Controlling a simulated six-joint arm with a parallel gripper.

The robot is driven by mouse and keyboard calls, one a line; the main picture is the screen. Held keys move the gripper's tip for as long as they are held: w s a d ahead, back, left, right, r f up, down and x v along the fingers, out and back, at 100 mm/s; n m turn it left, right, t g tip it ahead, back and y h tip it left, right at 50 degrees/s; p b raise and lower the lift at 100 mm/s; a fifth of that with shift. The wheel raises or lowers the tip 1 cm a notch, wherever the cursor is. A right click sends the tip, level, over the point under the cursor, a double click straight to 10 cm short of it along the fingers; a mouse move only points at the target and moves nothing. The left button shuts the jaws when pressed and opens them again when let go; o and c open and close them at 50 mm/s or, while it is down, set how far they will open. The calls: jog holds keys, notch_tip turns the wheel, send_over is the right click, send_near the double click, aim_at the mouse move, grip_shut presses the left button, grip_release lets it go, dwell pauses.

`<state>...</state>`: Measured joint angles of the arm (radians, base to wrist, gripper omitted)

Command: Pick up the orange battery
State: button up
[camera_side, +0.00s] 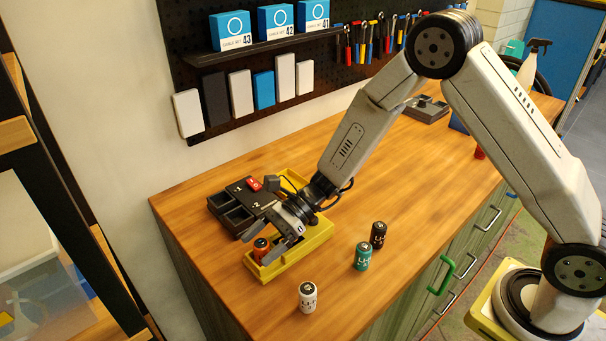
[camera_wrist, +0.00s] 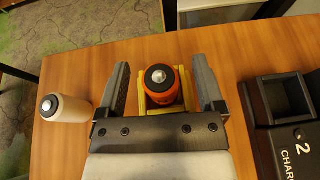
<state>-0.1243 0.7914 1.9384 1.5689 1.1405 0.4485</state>
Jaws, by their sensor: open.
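The orange battery (camera_side: 261,250) stands upright at the near-left end of a yellow tray (camera_side: 318,236). In the wrist view the orange battery (camera_wrist: 163,84), with its dark top and metal tip, sits between my two fingers. My gripper (camera_side: 271,248) is open, with one finger on each side of the battery. In the wrist view my gripper (camera_wrist: 163,80) shows a gap between each finger and the battery. The battery's lower part is partly hidden by the tray wall and the fingers.
A white battery (camera_side: 307,297), a teal battery (camera_side: 362,257) and a dark battery (camera_side: 378,235) stand on the wooden bench (camera_side: 410,190). The white battery also shows in the wrist view (camera_wrist: 66,108).

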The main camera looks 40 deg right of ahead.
grip_shut()
jog(key=shift+r, duration=0.2)
jog(key=shift+r, duration=0.85)
jog(key=s+d+r, duration=0.5)
jog(key=s+r, duration=0.6)
jog(key=s, duration=0.2)
jog(key=shift+d, duration=0.15)
